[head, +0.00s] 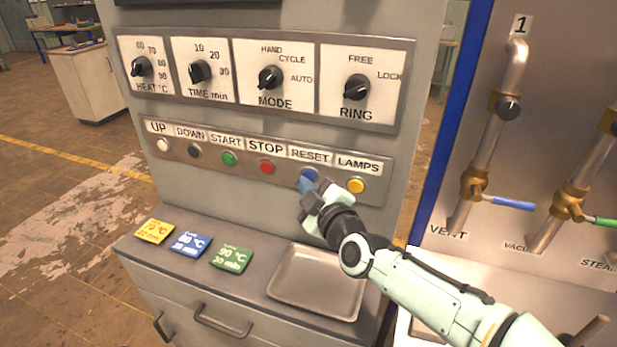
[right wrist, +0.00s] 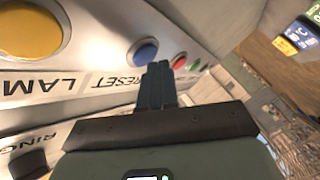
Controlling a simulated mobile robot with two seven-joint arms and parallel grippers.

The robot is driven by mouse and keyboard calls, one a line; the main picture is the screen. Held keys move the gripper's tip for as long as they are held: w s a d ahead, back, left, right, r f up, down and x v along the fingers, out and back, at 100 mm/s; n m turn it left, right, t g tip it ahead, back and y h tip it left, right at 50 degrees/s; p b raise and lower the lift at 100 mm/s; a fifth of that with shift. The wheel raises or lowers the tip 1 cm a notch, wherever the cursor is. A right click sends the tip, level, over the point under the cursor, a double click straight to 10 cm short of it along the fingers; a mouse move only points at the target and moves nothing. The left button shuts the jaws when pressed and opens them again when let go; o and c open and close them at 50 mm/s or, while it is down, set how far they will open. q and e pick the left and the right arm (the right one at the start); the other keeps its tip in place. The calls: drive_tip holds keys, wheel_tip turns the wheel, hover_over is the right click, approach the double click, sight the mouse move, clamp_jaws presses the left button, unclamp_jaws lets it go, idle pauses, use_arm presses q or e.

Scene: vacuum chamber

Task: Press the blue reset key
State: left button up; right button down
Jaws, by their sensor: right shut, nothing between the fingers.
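The blue reset key (head: 312,172) is a round button under the RESET label on the lower strip of the control panel. It is partly hidden by my right gripper (head: 305,184) in the head view. My right gripper is shut and empty, with its fingertips close in front of the key. In the right wrist view the blue key (right wrist: 143,51) shows just beside the tips of the closed fingers (right wrist: 158,68). I cannot tell whether the fingertips touch it. My left gripper is not in view.
The red STOP button (head: 267,167) and yellow LAMPS button (head: 356,185) flank the key. Rotary knobs, including RING (head: 356,88), sit above. Below, a ledge holds an empty metal tray (head: 318,281) and coloured cards (head: 190,244). Pipes with valves (head: 512,203) stand at right.

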drive_tip(key=shift+w+d, duration=0.2)
drive_tip(key=shift+w, duration=0.2)
idle(0.8)
drive_tip(key=shift+s, duration=0.15)
drive_tip(key=shift+s+a+p, duration=0.3)
drive_tip(key=shift+s+p, duration=0.15)
drive_tip(key=shift+s, duration=0.2)
drive_tip(key=s+p, duration=0.1)
drive_tip(key=s+a+p, duration=0.1)
drive_tip(key=s, duration=0.1)
drive_tip(key=s+a+p, duration=0.1)
drive_tip(key=shift+s, duration=0.3)
idle(0.5)
